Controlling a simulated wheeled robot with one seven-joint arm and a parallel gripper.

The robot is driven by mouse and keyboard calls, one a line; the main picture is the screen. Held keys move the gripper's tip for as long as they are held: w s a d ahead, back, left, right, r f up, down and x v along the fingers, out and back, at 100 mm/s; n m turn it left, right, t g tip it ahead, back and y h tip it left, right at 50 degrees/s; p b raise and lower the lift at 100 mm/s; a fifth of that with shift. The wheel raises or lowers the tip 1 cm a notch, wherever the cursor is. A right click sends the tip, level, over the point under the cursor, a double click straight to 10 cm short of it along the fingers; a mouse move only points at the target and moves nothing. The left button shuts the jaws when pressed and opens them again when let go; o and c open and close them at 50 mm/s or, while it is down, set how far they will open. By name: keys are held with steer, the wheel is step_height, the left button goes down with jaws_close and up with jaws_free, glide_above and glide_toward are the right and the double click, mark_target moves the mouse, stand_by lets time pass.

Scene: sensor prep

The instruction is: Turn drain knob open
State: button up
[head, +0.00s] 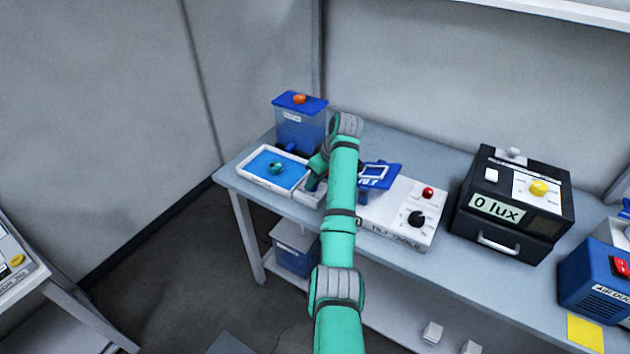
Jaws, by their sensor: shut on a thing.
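My gripper (312,183) points down at the right end of the white-rimmed tray (245,178), over a small grey block (305,196). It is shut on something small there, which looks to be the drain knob. The knob itself is hidden by the fingers and wrist, so its turn angle cannot be told. The tray has a blue inside with a small teal round object in its middle. A blue-tinted tank (300,130) with a blue lid and an orange knob (299,99) stands behind the tray.
Right of my arm are a blue panel (381,176), a white control box (400,215) with a red button and black dial, a black box (510,215) reading "0 lux", and a blue unit (590,285). A blue bin (292,258) sits under the table.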

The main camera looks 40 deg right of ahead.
steer(key=shift+w+r, duration=0.1)
steer(key=shift+r, duration=0.05)
steer(key=o, duration=1)
steer(key=v, duration=1)
steer(key=shift+d+r, duration=0.1)
steer(key=shift+r, duration=0.15)
